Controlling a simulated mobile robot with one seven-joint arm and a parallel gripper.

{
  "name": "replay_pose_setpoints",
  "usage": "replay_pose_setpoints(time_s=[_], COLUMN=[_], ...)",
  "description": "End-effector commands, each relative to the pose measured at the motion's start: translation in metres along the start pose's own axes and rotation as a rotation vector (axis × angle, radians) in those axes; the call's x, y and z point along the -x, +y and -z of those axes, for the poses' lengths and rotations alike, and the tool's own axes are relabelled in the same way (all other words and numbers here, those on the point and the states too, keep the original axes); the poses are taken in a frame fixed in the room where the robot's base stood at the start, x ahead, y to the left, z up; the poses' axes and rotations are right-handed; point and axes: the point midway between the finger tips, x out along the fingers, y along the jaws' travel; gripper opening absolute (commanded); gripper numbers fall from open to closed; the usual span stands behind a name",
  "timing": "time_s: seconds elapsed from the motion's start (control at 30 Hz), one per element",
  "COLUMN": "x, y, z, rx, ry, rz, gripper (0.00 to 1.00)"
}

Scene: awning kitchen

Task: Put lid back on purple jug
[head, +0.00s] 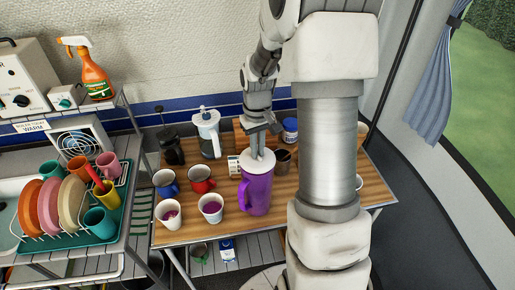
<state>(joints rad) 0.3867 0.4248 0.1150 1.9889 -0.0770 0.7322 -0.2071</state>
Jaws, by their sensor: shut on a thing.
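The purple jug (255,193) stands upright on the wooden table (180,229), with its handle toward the left. A pale round lid (261,166) is at the jug's top and covers its mouth from this view. My gripper (257,150) points down directly over the jug and is shut on the lid. I cannot tell whether the lid rests on the rim or is held slightly above it. The fingertips are small and partly blend with the lid.
A red mug (201,181), a blue mug (165,179) and white cups (211,209) stand left of the jug. A grey-white jug (209,137) and a dark press (171,147) stand behind. A dish rack (73,227) is at left.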

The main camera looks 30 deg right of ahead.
Motion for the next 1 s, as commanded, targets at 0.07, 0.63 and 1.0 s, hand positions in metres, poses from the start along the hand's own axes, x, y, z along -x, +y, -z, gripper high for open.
replay_pose_setpoints(time_s=[0.07, 0.63, 1.0], x=[-0.0019, -0.0024, -0.0021], y=[-0.0001, -0.0002, -0.0002], z=[0.0, 0.0, 0.0001], rx=[0.0, 0.0, 0.0], ry=[0.0, 0.0, 0.0], rz=[0.0, 0.0, 0.0], gripper=[0.0, 0.0, 0.27])
